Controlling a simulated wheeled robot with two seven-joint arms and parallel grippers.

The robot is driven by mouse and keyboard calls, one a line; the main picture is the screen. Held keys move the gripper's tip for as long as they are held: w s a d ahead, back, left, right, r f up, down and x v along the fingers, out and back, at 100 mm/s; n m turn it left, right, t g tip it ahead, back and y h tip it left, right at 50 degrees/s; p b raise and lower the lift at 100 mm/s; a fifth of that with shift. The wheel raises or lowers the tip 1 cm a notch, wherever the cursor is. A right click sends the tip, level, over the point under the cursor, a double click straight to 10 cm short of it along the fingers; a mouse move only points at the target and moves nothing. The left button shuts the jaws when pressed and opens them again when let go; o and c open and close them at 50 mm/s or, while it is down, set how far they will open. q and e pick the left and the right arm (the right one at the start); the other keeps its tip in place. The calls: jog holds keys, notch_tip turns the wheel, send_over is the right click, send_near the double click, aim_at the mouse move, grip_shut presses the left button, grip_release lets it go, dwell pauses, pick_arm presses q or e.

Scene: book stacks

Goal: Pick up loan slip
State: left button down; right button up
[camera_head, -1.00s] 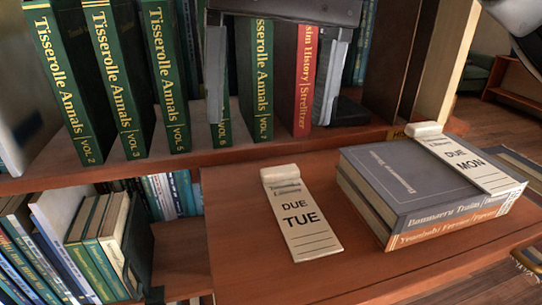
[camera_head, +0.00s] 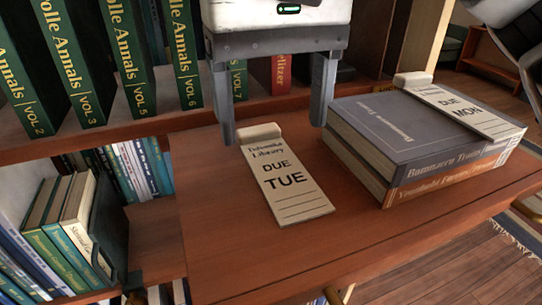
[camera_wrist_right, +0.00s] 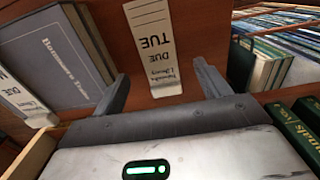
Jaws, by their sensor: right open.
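A loan slip reading "DUE TUE" (camera_head: 284,180) lies flat on the wooden desk top, its thick white end toward the shelf. It also shows in the right wrist view (camera_wrist_right: 152,45), between and beyond the fingers. A second slip reading "DUE MON" (camera_head: 460,110) lies on top of a stack of two books. My right gripper (camera_head: 273,125) is open and empty, its two fingers pointing down on either side of the slip's white end. Whether the fingertips touch the desk is hard to tell. My left gripper is not clearly in view.
The two stacked books (camera_head: 410,140), grey above orange, stand just right of the slip. Green volumes (camera_head: 75,60) and a red book (camera_head: 281,75) stand on the shelf behind. The desk's front (camera_head: 250,260) is clear.

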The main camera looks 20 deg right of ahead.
aim_at(278, 167)
notch_tip(278, 167, down, 4)
jog(key=shift+s+d+f, duration=0.1)
jog(key=shift+s, duration=0.05)
jog(key=c, duration=1)
pick_arm(q)
jog(key=shift+f, duration=0.15)
